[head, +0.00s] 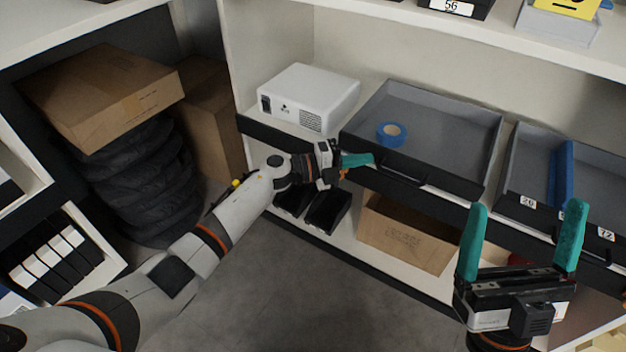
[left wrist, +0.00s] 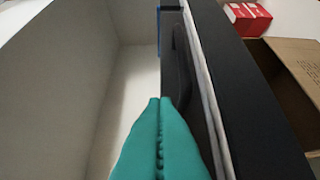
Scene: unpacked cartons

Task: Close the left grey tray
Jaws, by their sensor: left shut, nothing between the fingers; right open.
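The left grey tray (head: 455,128) sits on the middle shelf in the head view, with a dark front, a handle and a roll of blue tape (head: 391,133) inside. My left gripper (head: 370,159) is shut and empty at the left part of the tray's front. Its teal fingers (left wrist: 160,105) lie together close beside a dark panel with a handle (left wrist: 182,75) in the left wrist view; whether they touch it is unclear. My right gripper (head: 524,207) is open and empty in front of the tray on the right.
A white projector-like box (head: 310,97) stands left of the tray. Another grey tray with a blue divider (head: 562,172) is at the right. Below are an open brown carton (head: 405,233) and black bins (head: 328,210). Stacked tyres (head: 140,185) under a carton (head: 100,92) stand left.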

